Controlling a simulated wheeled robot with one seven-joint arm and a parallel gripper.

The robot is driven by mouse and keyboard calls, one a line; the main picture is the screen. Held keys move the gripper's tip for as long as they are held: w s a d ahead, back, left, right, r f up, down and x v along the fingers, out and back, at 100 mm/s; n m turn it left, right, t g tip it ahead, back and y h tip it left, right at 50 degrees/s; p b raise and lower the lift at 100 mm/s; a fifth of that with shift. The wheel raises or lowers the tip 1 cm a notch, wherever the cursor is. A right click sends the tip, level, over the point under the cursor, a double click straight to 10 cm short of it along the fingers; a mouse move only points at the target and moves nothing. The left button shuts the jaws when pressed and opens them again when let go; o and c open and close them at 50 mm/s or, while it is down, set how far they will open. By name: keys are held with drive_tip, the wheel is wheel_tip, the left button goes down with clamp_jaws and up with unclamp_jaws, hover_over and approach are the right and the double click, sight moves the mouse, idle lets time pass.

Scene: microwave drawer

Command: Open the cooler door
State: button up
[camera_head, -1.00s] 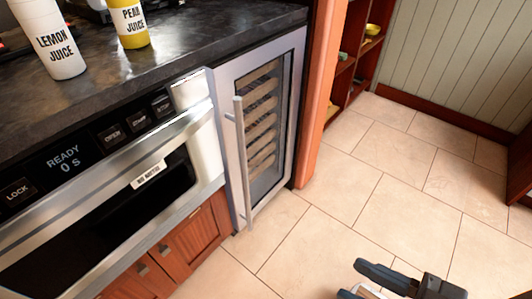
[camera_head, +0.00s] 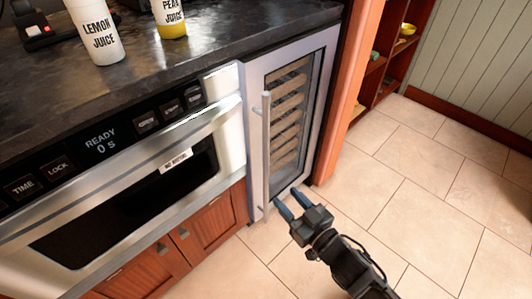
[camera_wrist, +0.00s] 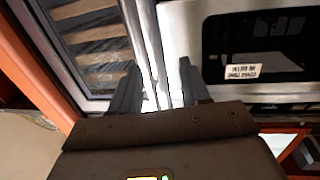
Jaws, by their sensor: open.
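The cooler (camera_head: 288,115) stands under the counter with its glass door in a steel frame shut. Its long vertical handle (camera_head: 266,140) runs down the left side of the door. My gripper (camera_head: 287,204) is near the lower end of the handle, just right of it in the head view, with its fingers apart. In the wrist view the open fingers (camera_wrist: 157,85) point at the door's edge, and a bright vertical bar, seemingly the handle (camera_wrist: 144,50), shows between them. I cannot tell whether they touch it.
A microwave drawer (camera_head: 130,180) reading READY is left of the cooler, above wooden cabinets (camera_head: 205,230). Juice bottles (camera_head: 97,32) stand on the dark counter (camera_head: 220,40). An orange post and shelf (camera_head: 385,60) are to the right. The tiled floor (camera_head: 400,190) in front is clear.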

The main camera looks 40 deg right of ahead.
approach(268, 157)
drive_tip(key=w, duration=0.6)
drive_tip(key=w+d, duration=0.1)
drive_tip(key=w, duration=0.1)
drive_tip(key=w+d+b, duration=0.1)
drive_tip(key=w, duration=0.2)
drive_tip(key=shift+f, duration=0.2)
clamp_jaws()
